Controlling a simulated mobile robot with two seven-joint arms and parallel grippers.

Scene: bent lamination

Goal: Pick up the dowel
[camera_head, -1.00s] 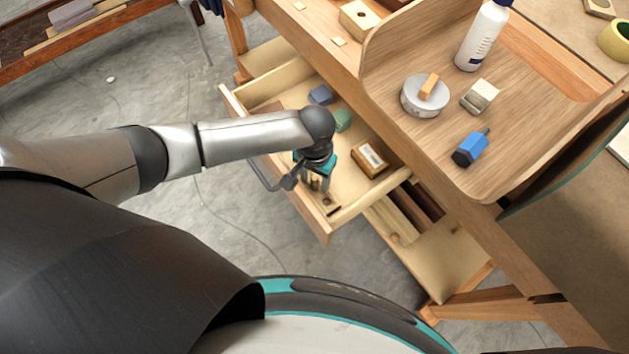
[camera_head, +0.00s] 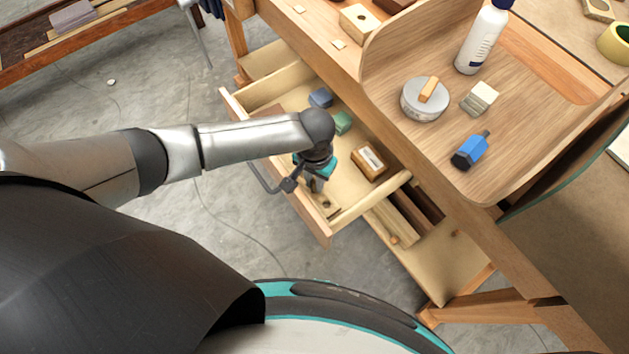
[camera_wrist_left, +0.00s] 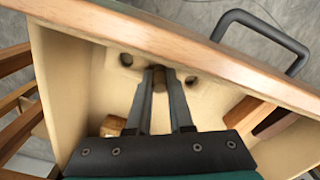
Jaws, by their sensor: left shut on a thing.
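The dowel (camera_wrist_left: 159,77) is a short brown peg, seen in the left wrist view between the tips of my left gripper's fingers. My left gripper (camera_wrist_left: 160,85) is shut on it. In the head view my left gripper (camera_head: 316,186) points down into the open drawer, and the dowel cannot be made out there. A pale wooden block with dark round holes (camera_wrist_left: 190,81) lies right by the fingertips, near the drawer's front wall. The dowel is between two of its holes; whether it still sits in the block is hard to tell. My right gripper is not in view.
The open drawer (camera_head: 350,212) also holds a blue block (camera_head: 320,97), a green block (camera_head: 342,122) and a wooden block with a pale label (camera_head: 370,161). The drawer's front wall and handle (camera_wrist_left: 270,30) are close to my left gripper. The workbench stands at right.

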